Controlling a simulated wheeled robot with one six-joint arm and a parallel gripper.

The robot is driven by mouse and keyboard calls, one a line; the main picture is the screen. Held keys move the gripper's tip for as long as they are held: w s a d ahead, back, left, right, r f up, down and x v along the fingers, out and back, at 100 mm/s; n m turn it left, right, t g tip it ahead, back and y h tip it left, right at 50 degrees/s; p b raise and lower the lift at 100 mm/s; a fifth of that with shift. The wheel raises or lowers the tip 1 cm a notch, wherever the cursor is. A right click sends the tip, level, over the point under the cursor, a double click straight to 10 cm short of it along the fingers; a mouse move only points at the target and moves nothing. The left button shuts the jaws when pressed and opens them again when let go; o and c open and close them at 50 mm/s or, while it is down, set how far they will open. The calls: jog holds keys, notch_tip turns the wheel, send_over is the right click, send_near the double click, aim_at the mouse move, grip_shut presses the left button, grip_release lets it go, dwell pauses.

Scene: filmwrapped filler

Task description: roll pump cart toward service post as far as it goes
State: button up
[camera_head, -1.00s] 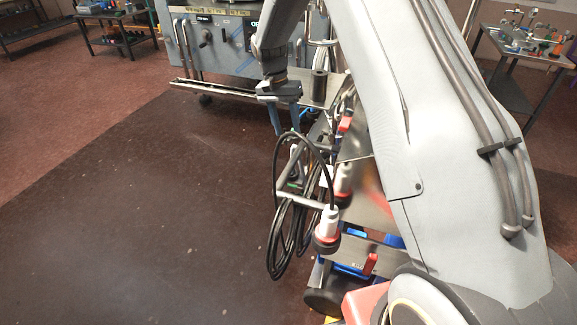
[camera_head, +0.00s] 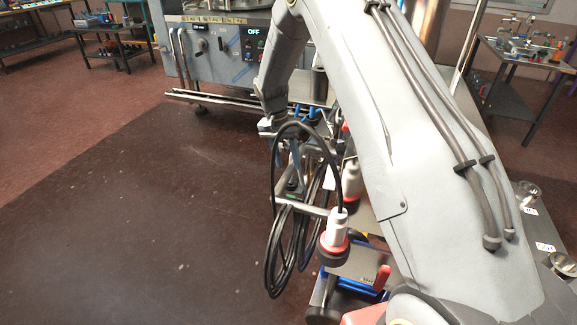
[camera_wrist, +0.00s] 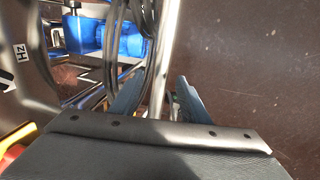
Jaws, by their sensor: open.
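The pump cart (camera_head: 345,275) stands at the lower middle of the head view, partly behind my arm. My gripper (camera_head: 286,155) is at the cart's grey handle frame (camera_head: 303,206), among the cables. In the wrist view my gripper (camera_wrist: 158,97) is open, with a pale bar and black cables showing between or behind its blue fingers. I cannot tell whether they touch. I cannot identify the service post for sure.
A large steel machine (camera_head: 205,62) with an OFF display stands at the back, a low rail along its front. A side table (camera_head: 525,85) with fittings is at the right, and another table (camera_head: 115,45) at the back left. Dark floor at left is clear.

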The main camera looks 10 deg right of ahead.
jog(key=shift+s+d+f, duration=0.15)
jog(key=shift+f, duration=1.1)
grip_shut()
jog(key=shift+s+d, duration=0.1)
